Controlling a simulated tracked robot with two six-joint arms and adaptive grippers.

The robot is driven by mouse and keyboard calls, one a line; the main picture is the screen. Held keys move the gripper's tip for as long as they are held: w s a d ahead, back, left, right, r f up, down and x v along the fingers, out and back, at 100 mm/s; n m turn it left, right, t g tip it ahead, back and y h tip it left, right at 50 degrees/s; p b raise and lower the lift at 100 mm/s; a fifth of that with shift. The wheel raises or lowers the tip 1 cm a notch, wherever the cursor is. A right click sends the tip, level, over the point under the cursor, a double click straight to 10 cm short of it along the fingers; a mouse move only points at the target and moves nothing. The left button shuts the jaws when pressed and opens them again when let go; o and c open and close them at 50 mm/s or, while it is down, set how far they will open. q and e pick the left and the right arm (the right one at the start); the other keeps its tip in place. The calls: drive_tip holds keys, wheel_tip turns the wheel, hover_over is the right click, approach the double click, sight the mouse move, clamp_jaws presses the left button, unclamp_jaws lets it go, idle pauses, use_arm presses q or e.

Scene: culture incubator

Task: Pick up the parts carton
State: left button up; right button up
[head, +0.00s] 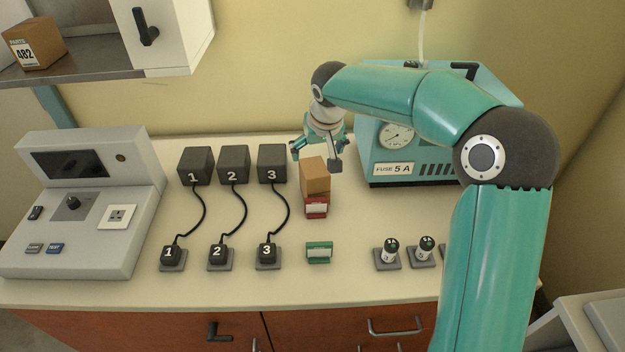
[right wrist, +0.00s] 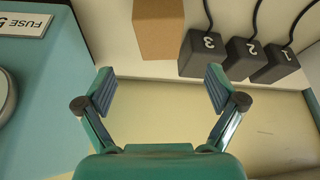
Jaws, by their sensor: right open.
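A plain brown carton (head: 315,178) stands on the bench right of black box 3; no label shows on its visible faces. In the right wrist view the carton (right wrist: 158,28) lies beyond the fingertips, roughly centred between them. My right gripper (head: 318,160) is open and empty, just above and behind the carton in the head view; its spread fingers also show in the right wrist view (right wrist: 160,88). My left gripper is not in view.
A red-and-white block (head: 316,208) is at the carton's front; I cannot tell whether they touch. Black boxes (head: 272,164) with cables stand left. A teal fuse unit (head: 400,170) stands right. A green block (head: 319,252) lies in front. A grey console (head: 80,205) is far left.

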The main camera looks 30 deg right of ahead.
sight(314, 168)
drive_tip(key=x, duration=0.6)
drive_tip(key=shift+w+f+p, duration=0.1)
drive_tip(key=shift+f+p, duration=0.15)
drive_tip(key=shift+p, duration=0.05)
drive_tip(key=shift+d+f+p, duration=0.1)
drive_tip(key=shift+f+p, duration=0.2)
drive_tip(key=shift+f, duration=0.2)
drive_tip(key=p+x, duration=0.1)
drive_tip(key=x, duration=0.2)
drive_tip(key=shift+f, duration=0.3)
drive_tip(key=shift+w+f, duration=0.2)
drive_tip(key=shift+f, duration=0.2)
drive_tip(key=shift+r, duration=0.1)
drive_tip(key=c, duration=1.6)
